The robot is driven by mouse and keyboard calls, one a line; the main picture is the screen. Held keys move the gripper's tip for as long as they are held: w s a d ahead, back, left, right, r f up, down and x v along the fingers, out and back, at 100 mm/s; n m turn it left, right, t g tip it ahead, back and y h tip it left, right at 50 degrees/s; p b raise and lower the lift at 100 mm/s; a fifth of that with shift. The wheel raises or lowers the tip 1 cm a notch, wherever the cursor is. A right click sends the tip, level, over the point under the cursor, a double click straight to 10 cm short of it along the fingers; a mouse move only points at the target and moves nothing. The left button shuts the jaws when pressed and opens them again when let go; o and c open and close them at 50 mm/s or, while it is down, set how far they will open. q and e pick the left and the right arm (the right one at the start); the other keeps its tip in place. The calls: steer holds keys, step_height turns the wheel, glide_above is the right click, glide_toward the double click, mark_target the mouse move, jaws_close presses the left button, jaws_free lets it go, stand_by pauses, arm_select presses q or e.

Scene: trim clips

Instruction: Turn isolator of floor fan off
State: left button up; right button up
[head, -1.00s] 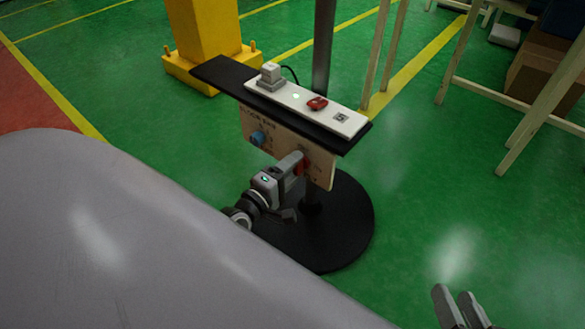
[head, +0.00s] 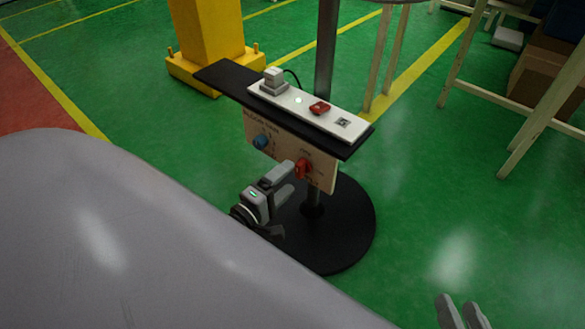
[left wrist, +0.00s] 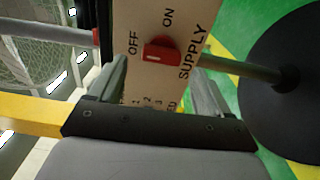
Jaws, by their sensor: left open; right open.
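The red isolator knob (head: 302,168) sits on the front panel (head: 325,174) of the floor fan's stand. In the left wrist view the red knob (left wrist: 160,50) lies beside the words OFF, ON and SUPPLY. A small pale mark shows on its side nearer OFF; I cannot tell its exact setting. My left gripper (head: 287,180) is open and empty, just in front of and slightly left of the knob, apart from it. Its fingers show either side of the panel in the wrist view (left wrist: 162,88). My right gripper (head: 463,312) is open at the bottom right, away from the fan.
A blue knob (head: 260,142) is left of the red one on the panel. Above is a black shelf (head: 222,75) with a white power strip (head: 300,102) and red switch (head: 319,108). The round black base (head: 345,225) stands below. A yellow pillar (head: 207,35) is behind.

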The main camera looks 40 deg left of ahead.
arm_select(q)
steer(key=s, duration=0.3)
steer(key=shift+a, duration=0.1)
stand_by(0.4)
